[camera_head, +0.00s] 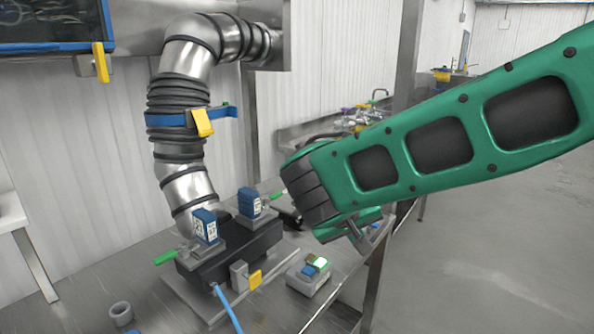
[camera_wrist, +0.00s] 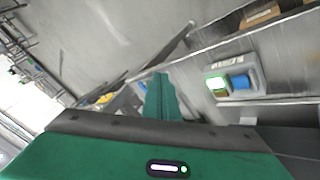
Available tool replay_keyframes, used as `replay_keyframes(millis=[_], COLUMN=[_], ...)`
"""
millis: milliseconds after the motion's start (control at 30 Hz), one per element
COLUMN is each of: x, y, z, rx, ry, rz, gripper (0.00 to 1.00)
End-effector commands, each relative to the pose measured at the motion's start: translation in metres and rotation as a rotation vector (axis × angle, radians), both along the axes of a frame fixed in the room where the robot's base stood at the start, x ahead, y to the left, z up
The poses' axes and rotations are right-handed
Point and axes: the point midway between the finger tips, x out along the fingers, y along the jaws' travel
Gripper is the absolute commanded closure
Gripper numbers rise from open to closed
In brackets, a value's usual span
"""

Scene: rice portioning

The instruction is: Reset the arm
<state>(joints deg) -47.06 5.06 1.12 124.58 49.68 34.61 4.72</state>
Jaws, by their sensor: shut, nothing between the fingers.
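My green arm reaches in from the right in the head view and ends in a dark ribbed joint above the front of the steel table (camera_head: 75,310). Part of my gripper shows below that joint, mostly hidden by the arm. In the wrist view, the fingers of my gripper (camera_wrist: 161,95) are together and empty, pointing away from the camera. My gripper is apart from a grey button box (camera_head: 307,284) with lit green and blue buttons, which also shows in the wrist view (camera_wrist: 250,91).
A dark machine block (camera_head: 235,252) with two blue units (camera_head: 207,226) and green handles sits on the table, under a steel pipe (camera_head: 188,60). A grey ring (camera_head: 121,313) lies front left. Open floor (camera_head: 490,240) is on the right.

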Motion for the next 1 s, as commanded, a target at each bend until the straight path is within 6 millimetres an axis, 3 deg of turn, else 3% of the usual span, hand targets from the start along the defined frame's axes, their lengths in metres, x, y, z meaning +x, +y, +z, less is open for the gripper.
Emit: replay_keyframes(millis=[33, 200, 367, 500, 733, 900, 1000], x=[-0.003, -0.030, -0.070, -0.113, -0.191, -0.242, -0.262], y=[-0.033, -0.115, -0.179, -0.221, -0.263, -0.271, -0.271], z=[0.001, -0.004, -0.009, -0.014, -0.024, -0.030, -0.032], rx=[0.020, 0.088, 0.168, 0.248, 0.397, 0.503, 0.547], ry=[0.025, 0.114, 0.191, 0.248, 0.319, 0.348, 0.359], rz=[-0.054, -0.196, -0.316, -0.416, -0.557, -0.633, -0.659], gripper=[1.00, 1.00, 1.00, 1.00, 1.00, 1.00, 1.00])
